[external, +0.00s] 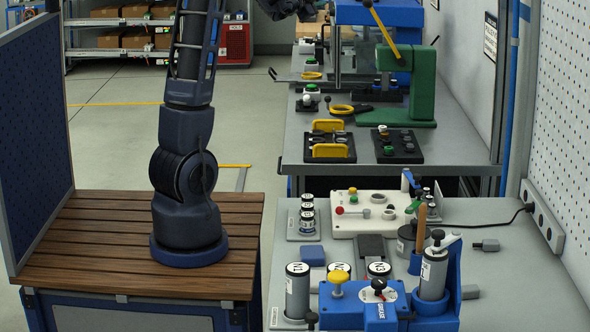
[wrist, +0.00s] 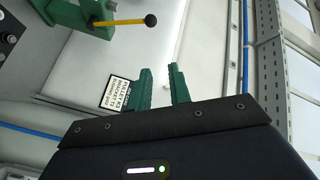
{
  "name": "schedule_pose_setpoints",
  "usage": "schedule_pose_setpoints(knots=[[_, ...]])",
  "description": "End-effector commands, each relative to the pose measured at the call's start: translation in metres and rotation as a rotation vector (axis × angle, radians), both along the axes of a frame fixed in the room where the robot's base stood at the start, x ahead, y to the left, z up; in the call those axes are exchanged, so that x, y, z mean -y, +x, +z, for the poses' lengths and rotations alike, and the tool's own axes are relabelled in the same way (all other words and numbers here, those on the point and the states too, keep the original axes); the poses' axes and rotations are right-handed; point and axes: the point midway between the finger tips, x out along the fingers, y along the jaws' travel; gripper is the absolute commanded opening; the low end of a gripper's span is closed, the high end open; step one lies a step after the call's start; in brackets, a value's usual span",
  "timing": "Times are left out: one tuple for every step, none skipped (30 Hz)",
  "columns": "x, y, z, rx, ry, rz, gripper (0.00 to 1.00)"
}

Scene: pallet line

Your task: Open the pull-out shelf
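In the wrist view my gripper (wrist: 160,68) shows as two green fingers with a gap between them. It is open, with nothing between the fingers. In the external view my arm rises out of the top of the picture, and the fingers cannot be made out there. I cannot clearly identify the pull-out shelf. A thin bar with a dark handle (external: 272,74) sticks out at the left edge of the far bench, but I cannot tell whether it belongs to the shelf. My gripper touches nothing that I can see.
The far bench (external: 460,150) carries a green press (external: 424,90) with a yellow lever (external: 385,28). The near bench (external: 530,290) is crowded with canisters and fixtures. A storage rack (external: 100,22) with boxes stands at the back left. A placard (wrist: 118,94) shows beyond the fingers. Open floor lies left of the benches.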

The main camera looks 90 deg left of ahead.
Motion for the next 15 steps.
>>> schedule_pose_setpoints(knots=[[-0.022,-0.018,-0.008,-0.019,0.038,0.007,0.2],[-0.032,-0.027,-0.01,-0.03,0.064,0.006,0.2],[-0.045,-0.04,-0.013,-0.044,0.1,0.004,0.2],[-0.055,-0.051,-0.017,-0.055,0.124,0.002,0.2],[-0.064,-0.06,-0.02,-0.068,0.15,-0.001,0.2],[-0.076,-0.075,-0.025,-0.084,0.181,-0.005,0.2],[-0.084,-0.085,-0.029,-0.097,0.204,-0.01,0.2],[-0.091,-0.095,-0.033,-0.109,0.227,-0.015,0.2],[-0.1,-0.109,-0.038,-0.124,0.254,-0.021,0.2],[-0.106,-0.118,-0.042,-0.136,0.272,-0.027,0.2],[-0.111,-0.128,-0.045,-0.146,0.289,-0.032,0.2],[-0.117,-0.139,-0.05,-0.16,0.311,-0.04,0.2],[-0.121,-0.148,-0.054,-0.169,0.326,-0.046,0.2],[-0.124,-0.155,-0.058,-0.178,0.339,-0.052,0.2],[-0.129,-0.166,-0.062,-0.189,0.356,-0.059,0.2]])
